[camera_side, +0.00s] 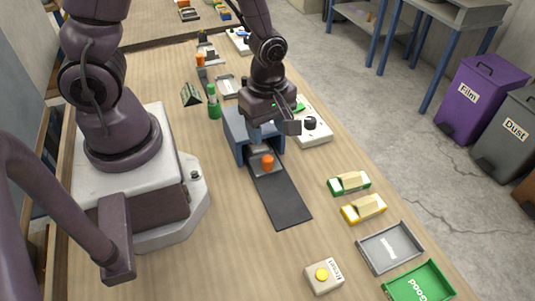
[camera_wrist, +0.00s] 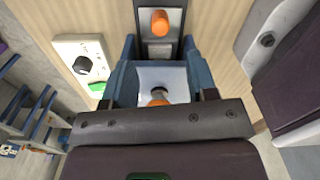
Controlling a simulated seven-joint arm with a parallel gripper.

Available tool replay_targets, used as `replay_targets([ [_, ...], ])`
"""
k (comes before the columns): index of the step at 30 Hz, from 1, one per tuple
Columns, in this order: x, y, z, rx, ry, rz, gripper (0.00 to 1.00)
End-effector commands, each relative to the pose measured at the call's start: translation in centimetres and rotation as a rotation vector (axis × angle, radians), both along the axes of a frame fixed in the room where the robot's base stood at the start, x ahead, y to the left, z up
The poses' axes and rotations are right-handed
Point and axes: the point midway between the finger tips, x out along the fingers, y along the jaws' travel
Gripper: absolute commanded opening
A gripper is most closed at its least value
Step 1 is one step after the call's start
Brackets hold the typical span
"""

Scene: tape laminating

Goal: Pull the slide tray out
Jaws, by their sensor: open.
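The slide tray shows as a grey plate at the mouth of a blue press frame (camera_side: 238,132), with an upright orange knob (camera_side: 267,163) at its front end. A flat dark track (camera_side: 281,200) runs from the mouth toward the lower right. In the wrist view the orange knob (camera_wrist: 160,22) is at the top, beyond the blue frame (camera_wrist: 125,82). A second orange-and-dark part (camera_wrist: 158,94) shows inside the frame, partly hidden. My gripper (camera_side: 280,119) is open above the frame, apart from the tray knob. Its fingertips are mostly hidden.
A white control box with a black knob (camera_side: 311,123) stands right of the frame, and a green bottle (camera_side: 213,103) left of it. Green (camera_side: 349,184) and yellow (camera_side: 363,209) blocks, a grey tray (camera_side: 391,262), a green Good tray (camera_side: 420,287) and a yellow-button box (camera_side: 323,277) lie toward the front right.

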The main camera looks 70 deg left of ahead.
Motion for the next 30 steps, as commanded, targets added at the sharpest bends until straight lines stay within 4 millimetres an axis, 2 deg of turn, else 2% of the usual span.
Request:
replay_targets([
  [1, -0.2, 0.0, -1.1, -0.001, 0.008, 0.002, 0.53],
  [6, -0.1, 0.0, -3.9, 0.000, 0.007, 0.000, 0.53],
  [15, -0.1, 0.0, -7.6, -0.001, 0.003, -0.001, 0.53],
  [20, 0.0, 0.0, -8.3, -0.001, 0.000, -0.002, 0.53],
  [28, 0.0, 0.0, -8.4, -0.001, 0.000, -0.002, 0.53],
  [29, 0.0, 0.0, -8.4, -0.001, 0.000, -0.002, 0.50],
  [30, 0.0, 0.0, -8.4, -0.001, 0.000, -0.002, 0.41],
])
